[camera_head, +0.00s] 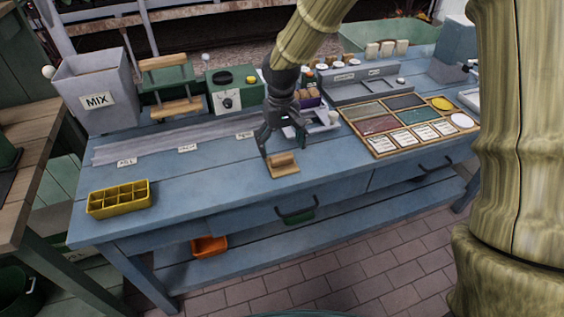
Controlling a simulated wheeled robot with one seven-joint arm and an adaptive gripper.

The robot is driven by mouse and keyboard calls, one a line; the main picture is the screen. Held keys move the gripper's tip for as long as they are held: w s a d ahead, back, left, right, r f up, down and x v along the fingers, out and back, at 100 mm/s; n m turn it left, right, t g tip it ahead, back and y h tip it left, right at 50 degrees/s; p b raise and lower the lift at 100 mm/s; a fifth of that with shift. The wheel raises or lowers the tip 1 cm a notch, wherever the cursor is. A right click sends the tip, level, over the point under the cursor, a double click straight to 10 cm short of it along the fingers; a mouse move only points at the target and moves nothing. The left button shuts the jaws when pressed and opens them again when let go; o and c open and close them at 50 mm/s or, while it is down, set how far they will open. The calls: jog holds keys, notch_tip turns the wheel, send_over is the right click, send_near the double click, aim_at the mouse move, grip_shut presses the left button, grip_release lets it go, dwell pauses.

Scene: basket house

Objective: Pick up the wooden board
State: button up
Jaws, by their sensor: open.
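The wooden board (283,170) is a small light-brown piece with a raised rounded part on top. It lies on the blue workbench (220,190) near its front edge, at about the middle. My gripper (267,143) is dark grey and open. It points down just above and behind the board, slightly to its left. Whether its fingers touch the board cannot be told from this view. The gripper's far finger is partly hidden.
A yellow divided tray (119,199) sits at the bench's left front. A grey MIX bin (97,95) and a green device (234,93) stand behind. A wooden-framed sample tray (379,151) lies to the right.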

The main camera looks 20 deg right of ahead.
aim_at(282, 156)
jog(key=shift+w+d+f+p, duration=0.1)
jog(key=shift+f+p, duration=0.05)
jog(key=shift+f, duration=1.25)
jog(key=shift+w+f+p, duration=0.1)
jog(key=shift+f+p, duration=0.05)
jog(key=shift+f, duration=1.25)
jog(key=shift+c, duration=0.3)
jog(key=c, duration=1.1)
jog(key=shift+o, duration=0.2)
jog(key=shift+r, duration=0.1)
jog(key=shift+r, duration=1.75)
jog(key=s+a+b, duration=0.1)
jog(key=s+a, duration=0.1)
jog(key=s, duration=0.5)
jog(key=s+a+r+b, duration=0.1)
jog(key=s+a, duration=0.1)
jog(key=s, duration=0.6)
jog(key=shift+s+r, duration=0.2)
jog(key=shift+s, duration=0.05)
